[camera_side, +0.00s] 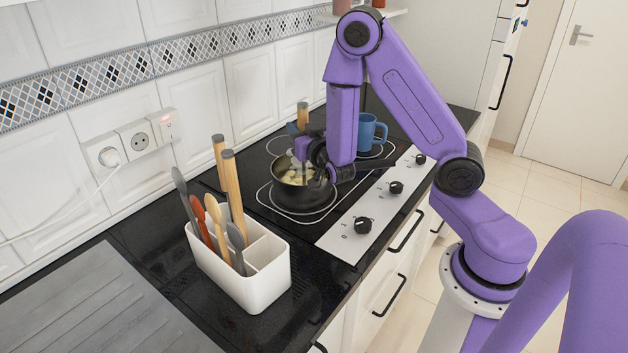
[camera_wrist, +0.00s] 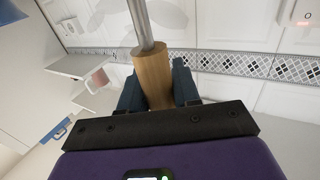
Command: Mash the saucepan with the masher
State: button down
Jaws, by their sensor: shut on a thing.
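The saucepan (camera_side: 298,197) is dark and stands on the black hob, with pale yellow chunks (camera_side: 294,177) in it. My gripper (camera_side: 301,130) is above the pan, shut on the masher's wooden handle (camera_side: 302,110). In the wrist view, the handle (camera_wrist: 152,72) sits between the two dark blue fingers of my gripper (camera_wrist: 157,88), and the masher's metal shaft (camera_wrist: 141,22) extends beyond it. The masher's head is hard to make out in the side view, partly hidden by my wrist. I cannot tell whether it touches the chunks.
A blue mug (camera_side: 369,131) stands behind the pan to the right, close to my arm. A white utensil holder (camera_side: 262,283) with several utensils stands at the front left. Knobs (camera_side: 362,225) line the hob's right edge. The tiled wall (camera_side: 190,90) runs along the left.

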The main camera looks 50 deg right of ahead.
aim_at(300, 116)
jog(key=shift+r, duration=1.75)
jog(key=shift+w+d, duration=0.35)
jog(key=shift+d, duration=0.35)
jog(key=shift+w+d, duration=0.3)
jog(key=shift+d, duration=0.45)
jog(key=shift+w+d, duration=0.35)
jog(key=shift+d, duration=0.35)
notch_tip(300, 116, down, 4)
jog(key=shift+r, duration=0.25)
